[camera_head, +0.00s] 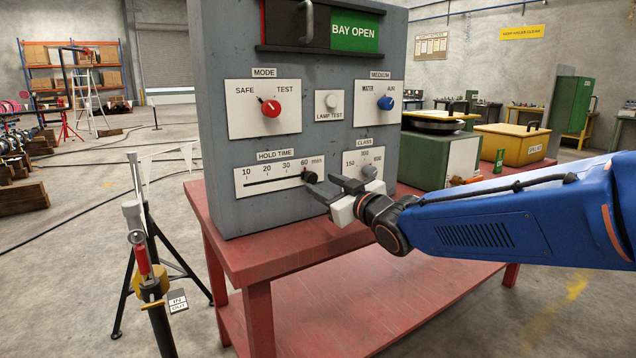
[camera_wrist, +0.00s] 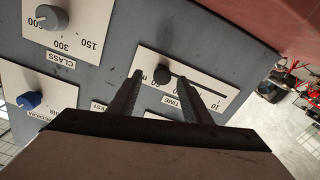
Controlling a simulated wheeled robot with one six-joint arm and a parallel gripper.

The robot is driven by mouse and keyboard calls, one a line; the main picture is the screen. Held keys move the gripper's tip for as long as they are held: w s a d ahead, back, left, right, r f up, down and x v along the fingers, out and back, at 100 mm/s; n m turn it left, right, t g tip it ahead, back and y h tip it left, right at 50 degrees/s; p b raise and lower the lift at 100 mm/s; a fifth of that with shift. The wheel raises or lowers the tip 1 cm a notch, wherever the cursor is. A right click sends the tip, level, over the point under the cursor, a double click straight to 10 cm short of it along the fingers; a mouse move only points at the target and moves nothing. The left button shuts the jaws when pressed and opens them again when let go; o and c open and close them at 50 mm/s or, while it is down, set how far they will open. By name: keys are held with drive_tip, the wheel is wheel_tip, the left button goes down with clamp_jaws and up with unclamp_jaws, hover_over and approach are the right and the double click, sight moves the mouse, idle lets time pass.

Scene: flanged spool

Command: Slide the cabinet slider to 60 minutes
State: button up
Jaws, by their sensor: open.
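The HOLD TIME slider plate (camera_head: 262,172) is white, low on the front of the grey cabinet (camera_head: 222,100), marked 10, 20, 30 and 60 min. Its black slider knob (camera_head: 310,177) stands at the right end of the slot, by the 60 mark. The knob also shows in the wrist view (camera_wrist: 162,75), at the gap between my fingertips. My gripper (camera_head: 322,184) is open, just right of and close to the knob in the head view. I cannot tell whether a finger touches it.
Right of the slider is the CLASS dial (camera_head: 369,172), close to my gripper. Above are the red MODE knob (camera_head: 271,108), LAMP TEST button (camera_head: 331,101) and blue MEDIUM knob (camera_head: 385,103). The cabinet stands on a red table (camera_head: 290,245); a green box (camera_head: 440,158) is behind my arm.

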drive_tip(key=v, duration=1.2)
drive_tip(key=shift+d, duration=0.15)
drive_tip(key=shift+d, duration=0.1)
drive_tip(key=s+d+f+m+g+h, duration=0.1)
drive_tip(key=s+d+f+m+h, duration=0.1)
drive_tip(key=d+f+h, duration=0.3)
drive_tip(key=s+d+f+m+g+h, duration=0.1)
drive_tip(key=s+d+f+m, duration=0.2)
drive_tip(key=d, duration=0.4)
drive_tip(key=s+d+f+m+g+h, duration=0.1)
drive_tip(key=s+d+f+m+h, duration=0.2)
drive_tip(key=d, duration=0.4)
drive_tip(key=s+d+f+m+g, duration=0.1)
drive_tip(key=s+f+g, duration=0.2)
drive_tip(key=s, duration=0.6)
drive_tip(key=s+d+f+g+h, duration=0.1)
drive_tip(key=s+f+g, duration=0.3)
drive_tip(key=s+f, duration=0.4)
drive_tip(key=shift+s+d+f+m, duration=0.2)
drive_tip(key=shift+s+d+m, duration=0.2)
drive_tip(key=shift+d, duration=0.3)
